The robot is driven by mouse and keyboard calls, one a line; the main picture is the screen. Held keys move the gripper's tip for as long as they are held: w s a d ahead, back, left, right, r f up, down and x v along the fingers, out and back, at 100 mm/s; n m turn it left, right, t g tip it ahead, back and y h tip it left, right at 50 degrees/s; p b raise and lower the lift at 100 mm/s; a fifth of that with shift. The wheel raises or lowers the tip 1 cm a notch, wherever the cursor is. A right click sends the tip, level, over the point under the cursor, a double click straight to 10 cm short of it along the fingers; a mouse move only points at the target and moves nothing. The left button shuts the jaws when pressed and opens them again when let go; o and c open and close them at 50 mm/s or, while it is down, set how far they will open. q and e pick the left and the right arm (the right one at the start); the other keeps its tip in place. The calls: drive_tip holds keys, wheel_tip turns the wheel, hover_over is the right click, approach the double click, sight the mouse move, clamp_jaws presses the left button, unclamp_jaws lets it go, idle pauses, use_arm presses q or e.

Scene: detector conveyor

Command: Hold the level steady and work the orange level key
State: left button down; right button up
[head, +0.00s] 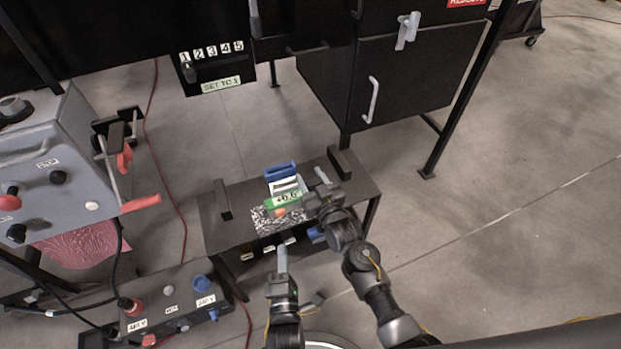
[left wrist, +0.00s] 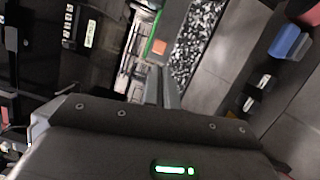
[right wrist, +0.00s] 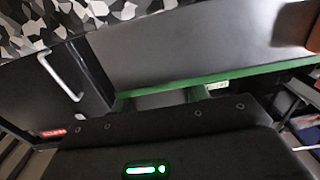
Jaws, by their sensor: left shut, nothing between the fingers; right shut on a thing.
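The level's green edge crosses the right wrist view (right wrist: 240,79). My left gripper (head: 282,248) is shut and empty, pointing at the key from the near side, apart from it.
The bench (head: 235,237) has two raised dark blocks, one on the left (head: 222,200) and one at the back right (head: 339,163). A grey control box (head: 55,160) with red levers stands at left. A button panel (head: 170,300) is at lower left. Open floor lies to the right.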

sight(281, 213)
idle(0.5)
use_arm(q)
drive_tip(key=d+g+h, duration=0.1)
drive_tip(key=h, duration=0.1)
drive_tip(key=d+g+h, duration=0.1)
drive_tip(key=g+h, duration=0.1)
drive_tip(key=d+r+g+h, duration=0.1)
drive_tip(key=h, duration=0.1)
drive_tip(key=shift+s+d+g+h, duration=0.2)
drive_tip(key=shift+s+g+h, duration=0.1)
drive_tip(key=shift+s, duration=0.05)
drive_tip(key=w+a, duration=0.3)
drive_tip(key=w, duration=0.5)
drive_tip(key=shift+w, duration=0.15)
drive_tip(key=shift+w+a, duration=0.15)
idle(2.1)
drive_tip(key=shift+w, duration=0.25)
